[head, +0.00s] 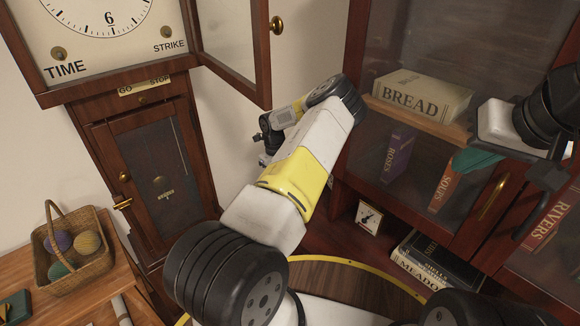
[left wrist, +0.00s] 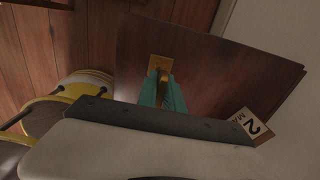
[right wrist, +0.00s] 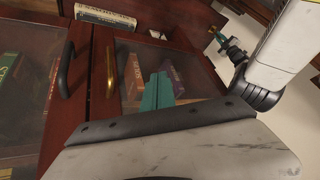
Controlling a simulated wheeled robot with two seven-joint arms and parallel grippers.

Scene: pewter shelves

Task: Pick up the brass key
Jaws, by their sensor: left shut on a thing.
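My left gripper (head: 262,140) is at the end of the left arm, beside the tall clock, mostly hidden in the head view. In the left wrist view its teal fingers (left wrist: 162,92) are shut on a slim brass piece, which looks like the brass key (left wrist: 162,77). A small brass plate (left wrist: 159,62) lies just beyond it against a dark red wooden panel (left wrist: 210,70); I cannot tell whether key and plate touch. The left gripper also shows in the right wrist view (right wrist: 219,35). My right gripper (head: 476,162) has its teal fingers together, empty, before the cabinet.
The tall clock (head: 115,110) has its upper glass door (head: 265,50) swung open. The glass-fronted cabinet (head: 395,200) holds several books and has a brass handle (head: 494,198). A basket (head: 98,265) with yarn balls stands at left.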

